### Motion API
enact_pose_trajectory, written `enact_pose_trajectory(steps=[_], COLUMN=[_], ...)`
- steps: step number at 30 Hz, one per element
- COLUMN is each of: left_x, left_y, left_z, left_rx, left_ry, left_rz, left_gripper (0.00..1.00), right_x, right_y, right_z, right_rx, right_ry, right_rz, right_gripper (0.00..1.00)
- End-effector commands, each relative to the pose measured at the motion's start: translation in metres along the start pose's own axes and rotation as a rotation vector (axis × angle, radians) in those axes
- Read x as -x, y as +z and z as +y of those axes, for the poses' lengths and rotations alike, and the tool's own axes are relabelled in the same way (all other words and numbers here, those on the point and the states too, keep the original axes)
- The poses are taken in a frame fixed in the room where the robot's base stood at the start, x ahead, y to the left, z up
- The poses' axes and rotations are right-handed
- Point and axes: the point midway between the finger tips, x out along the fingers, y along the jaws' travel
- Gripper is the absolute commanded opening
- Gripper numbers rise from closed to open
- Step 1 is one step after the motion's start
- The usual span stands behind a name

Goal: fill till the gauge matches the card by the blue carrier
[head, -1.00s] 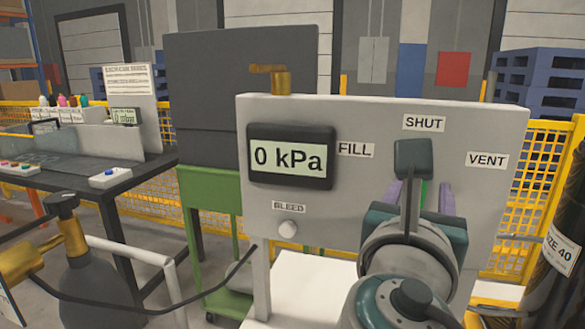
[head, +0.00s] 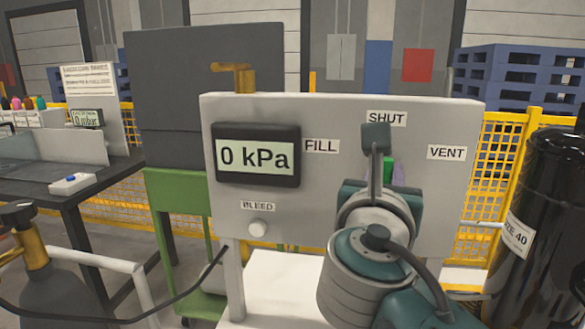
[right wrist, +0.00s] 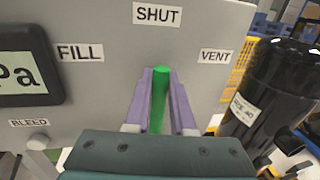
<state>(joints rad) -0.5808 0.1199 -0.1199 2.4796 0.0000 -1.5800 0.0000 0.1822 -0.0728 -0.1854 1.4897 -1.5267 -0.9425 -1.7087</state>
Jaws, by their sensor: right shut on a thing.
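The grey panel (head: 330,215) carries a gauge (head: 257,156) reading 0 kPa. Its FILL, SHUT and VENT labels surround a green lever (head: 388,167), which points up toward SHUT. My right gripper (right wrist: 159,95) is shut on the green lever, with a purple finger on each side of it in the right wrist view. The wrist hides the lever's lower end. A white BLEED knob (head: 258,228) sits below the gauge. I cannot make out the card or the blue carrier. My left gripper is not in view.
A black cylinder (head: 545,200) stands right of the panel. A grey bottle with a brass valve (head: 38,250) and a dark hose is at the lower left. A dark workbench (head: 100,180) stands behind at the left. Yellow fencing (head: 495,190) runs behind.

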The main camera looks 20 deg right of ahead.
Motion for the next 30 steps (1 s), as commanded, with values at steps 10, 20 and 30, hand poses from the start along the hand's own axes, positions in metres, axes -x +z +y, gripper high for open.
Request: enact_pose_trajectory(steps=[10, 20, 30], left_x=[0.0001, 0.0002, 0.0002], left_y=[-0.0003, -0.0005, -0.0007], left_z=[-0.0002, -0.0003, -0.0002], left_rx=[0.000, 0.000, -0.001], left_ry=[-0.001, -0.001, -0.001], left_rz=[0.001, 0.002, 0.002], left_gripper=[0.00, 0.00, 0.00], right_x=[0.0002, 0.0002, 0.0002], right_y=[0.0000, 0.0000, 0.0001], right_z=[0.0001, 0.0002, 0.0002], right_rx=[0.000, 0.000, 0.000], right_ry=[0.000, 0.000, 0.000], right_rz=[0.000, 0.000, 0.000], right_gripper=[0.00, 0.00, 0.00])
